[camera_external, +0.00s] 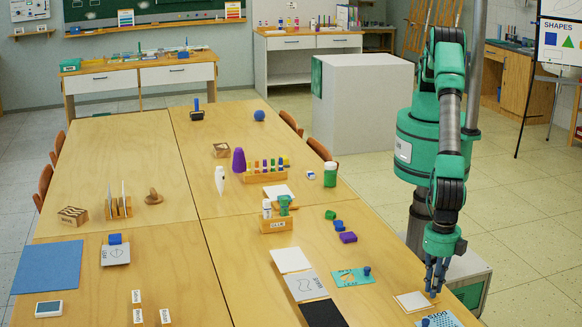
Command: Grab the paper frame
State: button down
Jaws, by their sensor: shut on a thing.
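The paper frame (410,302) looks like a small white sheet with a thin brown edge. It lies at the right front edge of the table, with its right side at my fingertips. My gripper (434,292) points down there, its blue fingers shut on the frame's right edge. The fingers are small in this view and hide part of that edge. I cannot tell whether the frame is raised off the table.
A patterned blue-and-white card (440,320) lies just in front of the frame. A teal card (350,278) with a blue knob is to the left, beside a grey card (306,285) and a black sheet (323,314). Blue and purple blocks (348,237) sit further back.

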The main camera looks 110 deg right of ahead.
jog(key=shift+r, duration=1.75)
jog(key=s+d+r+p, duration=0.1)
jog(key=s+d, duration=0.7)
jog(key=d, duration=0.5)
jog(key=shift+d+r, duration=0.2)
jog(key=shift+d, duration=0.2)
